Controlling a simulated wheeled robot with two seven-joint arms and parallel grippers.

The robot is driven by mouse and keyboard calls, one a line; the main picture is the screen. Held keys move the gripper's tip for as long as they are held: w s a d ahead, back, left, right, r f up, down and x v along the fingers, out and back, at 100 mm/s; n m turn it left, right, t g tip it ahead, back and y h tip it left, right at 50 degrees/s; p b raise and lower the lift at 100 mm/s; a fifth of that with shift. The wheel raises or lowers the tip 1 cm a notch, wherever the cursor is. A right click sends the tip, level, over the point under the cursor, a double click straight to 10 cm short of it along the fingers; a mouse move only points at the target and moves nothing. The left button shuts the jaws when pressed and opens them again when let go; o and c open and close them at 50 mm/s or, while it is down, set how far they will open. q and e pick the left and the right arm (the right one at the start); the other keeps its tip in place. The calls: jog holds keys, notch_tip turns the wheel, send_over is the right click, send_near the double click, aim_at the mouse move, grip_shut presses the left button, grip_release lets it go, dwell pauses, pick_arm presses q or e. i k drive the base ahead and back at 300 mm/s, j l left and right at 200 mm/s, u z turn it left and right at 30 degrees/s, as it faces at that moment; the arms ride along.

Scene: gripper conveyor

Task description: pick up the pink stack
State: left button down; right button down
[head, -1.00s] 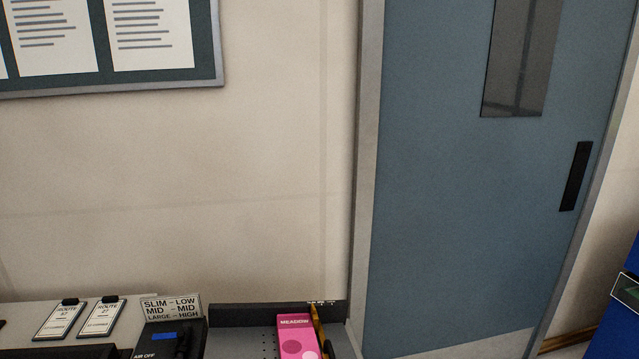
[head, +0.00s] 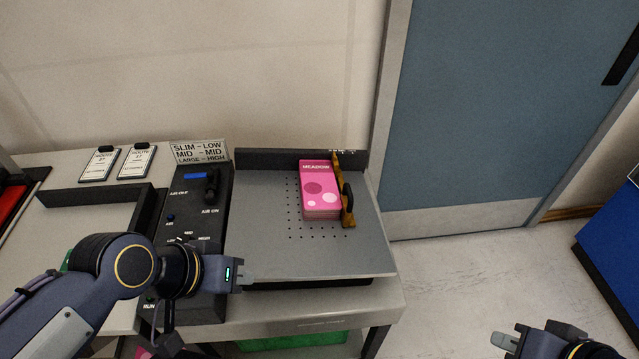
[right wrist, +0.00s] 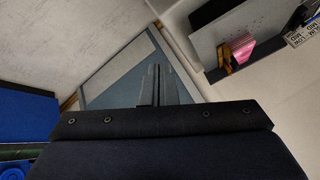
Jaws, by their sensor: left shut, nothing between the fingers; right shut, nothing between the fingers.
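The pink stack (head: 320,186), marked MEADOW on top, lies on the grey perforated plate (head: 260,250) in the head view. Its right side is against or close beside a yellow upright guide (head: 347,195). In the right wrist view the pink stack (right wrist: 240,51) shows at the upper right. My left gripper (head: 243,275) is shut and empty over the plate's front left corner, apart from the stack. My right gripper (head: 503,341) is shut and empty at the lower right, beyond the table's right edge; its fingers show in the right wrist view (right wrist: 158,84).
A dark control panel (head: 205,225) with levers stands left of the plate, below a SLIM-MID-LARGE sign (head: 199,151). A low dark wall (head: 270,158) runs behind the plate. Two route cards (head: 118,163) lie at the back left. A blue cabinet (head: 615,240) stands right, with open floor between.

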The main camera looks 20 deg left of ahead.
aim_at(321, 202)
jog(key=i+l+u, duration=0.15)
jog(key=l+u, duration=0.45)
jog(key=l, duration=0.2)
jog(key=u, duration=1.8)
jog(key=l, duration=0.05)
